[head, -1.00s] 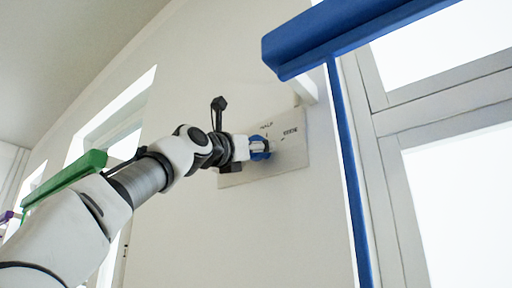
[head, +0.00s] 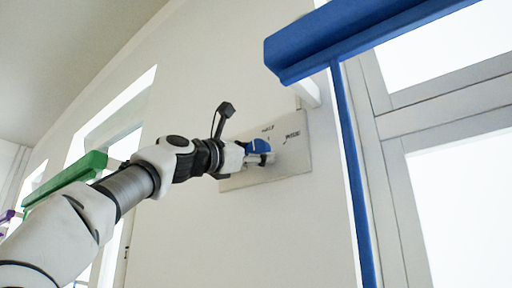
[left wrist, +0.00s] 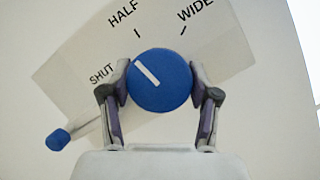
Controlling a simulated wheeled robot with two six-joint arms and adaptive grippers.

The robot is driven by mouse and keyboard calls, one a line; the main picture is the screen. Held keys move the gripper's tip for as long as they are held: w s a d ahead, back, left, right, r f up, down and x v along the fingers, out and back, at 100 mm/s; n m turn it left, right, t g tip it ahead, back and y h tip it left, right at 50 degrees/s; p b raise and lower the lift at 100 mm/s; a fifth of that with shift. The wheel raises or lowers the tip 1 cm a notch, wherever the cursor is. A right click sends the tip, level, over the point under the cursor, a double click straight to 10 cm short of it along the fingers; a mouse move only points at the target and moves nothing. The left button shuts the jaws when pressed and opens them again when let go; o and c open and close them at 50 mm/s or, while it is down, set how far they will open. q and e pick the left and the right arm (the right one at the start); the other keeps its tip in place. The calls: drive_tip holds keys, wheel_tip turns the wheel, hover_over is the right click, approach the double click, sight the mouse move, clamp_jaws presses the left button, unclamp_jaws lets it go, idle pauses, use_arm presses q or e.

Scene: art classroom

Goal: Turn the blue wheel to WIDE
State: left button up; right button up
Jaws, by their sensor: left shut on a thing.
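The blue wheel (left wrist: 172,92) is a round knob with a white pointer line, on a pale wall plate (left wrist: 75,58) marked SHUT, HALF and WIDE. In the left wrist view the pointer is directed up and left, between SHUT and the HALF tick, away from the WIDE tick. My left gripper (left wrist: 160,92) is shut on the wheel, one finger on each side. The head view also shows the wheel (head: 257,146) at my left gripper (head: 259,157), which partly hides it. My right gripper is in neither view.
A blue knob (left wrist: 58,139) on a pale rod sticks out at lower left in the wrist view. In the head view a blue beam (head: 350,40) and post stand right of the plate, before a window. A green bar (head: 65,180) is at left.

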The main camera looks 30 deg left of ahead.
use_arm(q)
drive_tip(key=m+p, duration=0.1)
drive_tip(key=m, duration=0.1)
drive_tip(key=m+g+h+p, duration=0.1)
drive_tip(key=m, duration=0.1)
drive_tip(key=r+m+h+p, duration=0.1)
drive_tip(key=m, duration=0.1)
drive_tip(key=shift+s+a+g, duration=0.1)
drive_tip(key=shift+g, duration=0.2)
drive_tip(key=m+p, duration=0.1)
drive_tip(key=m, duration=0.1)
drive_tip(key=m+g+h+p, duration=0.1)
drive_tip(key=m, duration=0.1)
drive_tip(key=shift+m+g, duration=0.3)
drive_tip(key=shift+m+g+p, duration=0.4)
drive_tip(key=shift+m, duration=0.4)
drive_tip(key=shift+f+m+g, duration=0.1)
drive_tip(key=shift+m+g, duration=0.3)
drive_tip(key=shift+m, duration=0.8)
drive_tip(key=o, duration=0.9)
drive_tip(key=shift+c, duration=0.2)
drive_tip(key=o, duration=0.3)
drive_tip(key=shift+w+f, duration=0.1)
drive_tip(key=shift+w, duration=0.1)
drive_tip(key=shift+w+f, duration=0.15)
drive_tip(key=shift+f, duration=0.05)
